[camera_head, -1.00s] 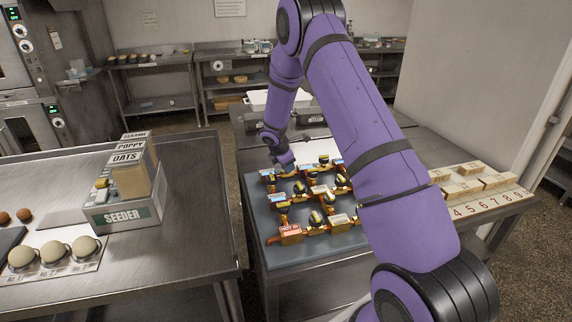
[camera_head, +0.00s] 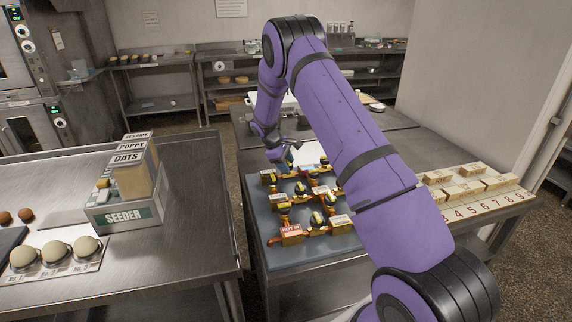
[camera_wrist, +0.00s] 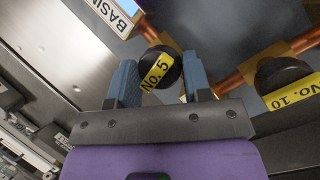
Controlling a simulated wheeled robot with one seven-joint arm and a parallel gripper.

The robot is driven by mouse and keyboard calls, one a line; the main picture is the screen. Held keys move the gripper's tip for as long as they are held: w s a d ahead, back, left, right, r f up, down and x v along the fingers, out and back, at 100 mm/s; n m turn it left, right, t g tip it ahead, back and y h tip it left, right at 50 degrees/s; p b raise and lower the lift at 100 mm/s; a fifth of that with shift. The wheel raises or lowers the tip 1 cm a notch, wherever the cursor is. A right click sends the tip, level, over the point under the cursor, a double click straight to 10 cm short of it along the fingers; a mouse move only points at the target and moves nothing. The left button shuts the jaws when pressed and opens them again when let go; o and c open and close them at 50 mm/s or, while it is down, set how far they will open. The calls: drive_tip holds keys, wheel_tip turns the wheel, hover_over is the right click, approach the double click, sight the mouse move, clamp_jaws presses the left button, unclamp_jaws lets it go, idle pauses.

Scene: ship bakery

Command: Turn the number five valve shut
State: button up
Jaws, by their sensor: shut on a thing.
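The number five valve shows in the wrist view as a round black knob (camera_wrist: 173,74) with a yellow "No. 5" label across it, on a copper pipe. My gripper (camera_wrist: 160,80) has one blue finger on each side of this knob and is shut on it. In the head view my gripper (camera_head: 283,164) is low at the far left part of the valve board (camera_head: 262,215). The arm covers part of the board there, and the number five knob cannot be made out in that view.
The number ten knob (camera_wrist: 282,80) sits close on the right in the wrist view. A "BASIN" sign (camera_wrist: 113,17) is at its top. In the head view, wooden blocks (camera_head: 462,190) and a numbered strip (camera_head: 480,209) lie right of my arm. The seeder (camera_head: 125,210) stands on the left table.

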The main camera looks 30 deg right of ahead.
drive_tip(key=shift+f+m+g+y, duration=0.1)
drive_tip(key=shift+m+g+y, duration=0.2)
drive_tip(key=shift+m, duration=0.6)
drive_tip(key=shift+s, duration=0.1)
drive_tip(key=o, duration=0.9)
drive_tip(key=v, duration=1.1)
